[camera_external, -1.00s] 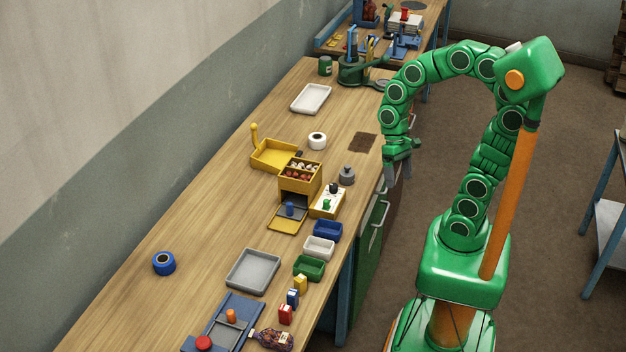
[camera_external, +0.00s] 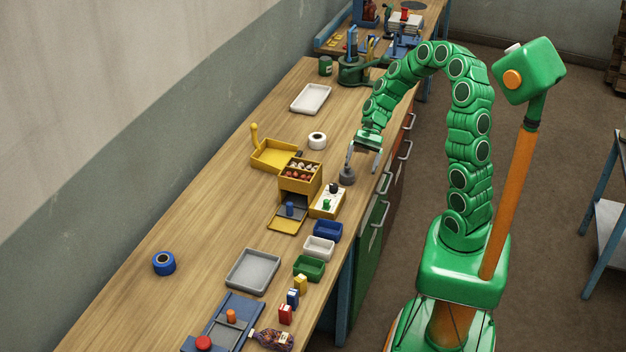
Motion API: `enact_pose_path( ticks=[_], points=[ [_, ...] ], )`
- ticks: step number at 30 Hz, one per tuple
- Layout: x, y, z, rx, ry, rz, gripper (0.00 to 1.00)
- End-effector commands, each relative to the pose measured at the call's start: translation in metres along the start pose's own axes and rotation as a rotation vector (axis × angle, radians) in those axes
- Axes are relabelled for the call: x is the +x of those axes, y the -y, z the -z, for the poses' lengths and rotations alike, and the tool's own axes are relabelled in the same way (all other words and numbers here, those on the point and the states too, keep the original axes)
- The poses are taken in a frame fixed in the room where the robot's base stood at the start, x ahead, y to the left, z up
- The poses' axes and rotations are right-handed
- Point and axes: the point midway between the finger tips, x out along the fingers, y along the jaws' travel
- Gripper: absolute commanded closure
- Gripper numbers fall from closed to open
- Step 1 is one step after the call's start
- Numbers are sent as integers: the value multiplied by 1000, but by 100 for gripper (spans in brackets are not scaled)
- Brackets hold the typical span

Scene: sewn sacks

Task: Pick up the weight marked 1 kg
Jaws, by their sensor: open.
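A grey knobbed weight (camera_external: 347,176) stands upright on the workbench, just right of the yellow box; no marking on it is readable at this size. My gripper (camera_external: 362,164) is open, pointing down above the bench's right edge. One finger is over or beside the weight's top and the other is to its right. I cannot tell whether a finger touches the weight. Nothing is held between the fingers.
A yellow box (camera_external: 301,181) with several small items stands left of the weight. A white tape roll (camera_external: 317,140) is behind. Blue (camera_external: 328,231), white and green bins line the front edge.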

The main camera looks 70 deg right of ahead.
Motion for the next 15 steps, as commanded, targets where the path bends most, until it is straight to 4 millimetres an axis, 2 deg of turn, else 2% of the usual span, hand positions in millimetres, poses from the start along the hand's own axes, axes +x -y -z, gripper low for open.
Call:
enact_pose_path(
  ticks=[1, 9, 15],
  points=[
    [-5, 3, 14, 49, 20, 36, 10],
    [-35, 12, 76, 282, 111, 209, 10],
    [-50, 10, 110, 397, 158, 293, 10]
  ],
)
